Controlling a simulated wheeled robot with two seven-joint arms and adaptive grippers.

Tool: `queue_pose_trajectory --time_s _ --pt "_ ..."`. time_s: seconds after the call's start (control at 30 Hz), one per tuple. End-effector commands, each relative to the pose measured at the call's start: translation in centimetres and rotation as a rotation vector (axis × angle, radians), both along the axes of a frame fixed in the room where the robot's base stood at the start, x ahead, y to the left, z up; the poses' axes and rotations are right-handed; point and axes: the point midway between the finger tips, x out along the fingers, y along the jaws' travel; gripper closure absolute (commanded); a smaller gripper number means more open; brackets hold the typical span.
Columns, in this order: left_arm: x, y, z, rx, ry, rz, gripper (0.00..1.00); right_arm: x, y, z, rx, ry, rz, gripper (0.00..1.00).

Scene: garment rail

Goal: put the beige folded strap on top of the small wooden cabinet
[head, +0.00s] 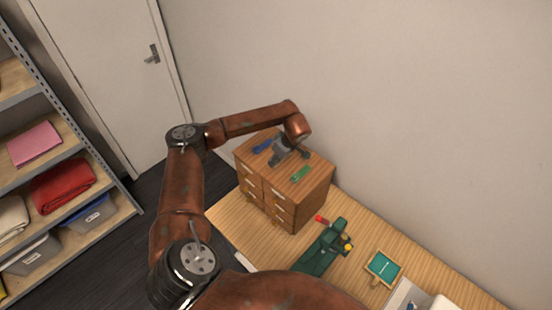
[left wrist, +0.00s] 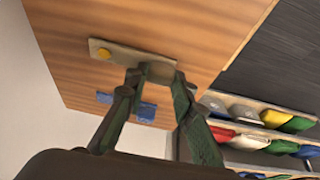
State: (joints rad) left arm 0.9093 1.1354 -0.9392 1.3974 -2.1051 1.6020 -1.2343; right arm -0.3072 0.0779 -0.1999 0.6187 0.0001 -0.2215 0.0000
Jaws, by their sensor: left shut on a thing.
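The small wooden cabinet (head: 284,213) with several drawers stands at the far left end of the table. My left gripper (head: 277,161) is over its top. In the left wrist view my left gripper (left wrist: 154,73) is shut on the beige folded strap (left wrist: 112,56), which has a yellow round spot at one end. The strap lies flat against or just above the cabinet's top (left wrist: 185,28); I cannot tell whether it touches. In the head view the gripper hides the strap. My right gripper is not in view.
On the cabinet top lie a blue piece (head: 262,146) and a green piece (head: 300,173). On the table (head: 235,222) are a green tool-like object (head: 322,250) and a small teal-faced tray (head: 383,267). Shelves (head: 85,223) with folded cloths stand left.

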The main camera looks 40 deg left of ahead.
Motion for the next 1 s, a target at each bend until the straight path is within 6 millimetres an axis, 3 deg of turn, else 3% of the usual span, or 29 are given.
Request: queue_pose_trajectory --time_s 0.17,0.2,0.43,0.77,1.0 --pt "0.0 0.0 -0.3 0.0 0.0 0.0 0.97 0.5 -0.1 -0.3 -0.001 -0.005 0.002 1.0" --pt "0.0 0.0 -0.4 0.0 0.0 -0.001 0.76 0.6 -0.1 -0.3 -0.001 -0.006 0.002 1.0" --pt "0.0 0.0 -0.3 0.0 0.0 0.0 0.6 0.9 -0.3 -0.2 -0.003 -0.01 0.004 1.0" --pt "0.0 -0.1 0.0 0.0 0.0 0.0 0.59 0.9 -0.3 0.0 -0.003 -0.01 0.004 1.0" --pt "0.1 -1.3 2.8 0.001 -0.005 -0.002 0.59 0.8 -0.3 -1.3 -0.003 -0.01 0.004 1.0"
